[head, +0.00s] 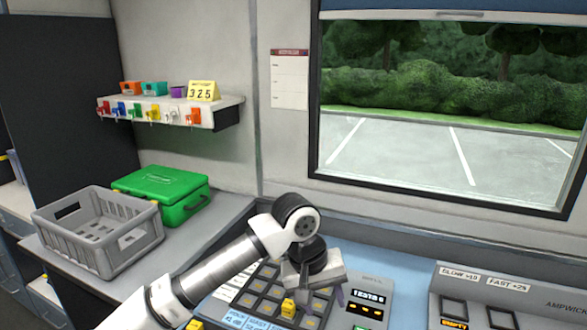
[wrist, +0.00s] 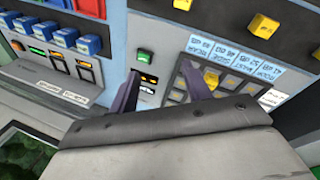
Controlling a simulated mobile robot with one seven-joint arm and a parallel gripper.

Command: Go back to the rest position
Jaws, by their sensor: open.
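My gripper (head: 321,297) hangs at the end of my bent arm, over the control console (head: 377,268) below the window. Its two dark fingers are apart, pointing down at the panel. In the wrist view the fingers (wrist: 161,78) are spread with nothing between them. Past them are a small dark display with yellow marks (wrist: 149,79) and a green button (wrist: 145,56). A yellow block (head: 288,308) sits on the keypad (head: 262,291) close to the left finger in the head view. I cannot tell whether the fingers touch the panel.
A grey crate (head: 101,262) and a green case (head: 176,178) stand on the left counter. A wall shelf (head: 222,108) holds small bins, hanging coloured tags and a "325" sign. A raised panel (head: 508,290) stands at the right. The space above the console is clear.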

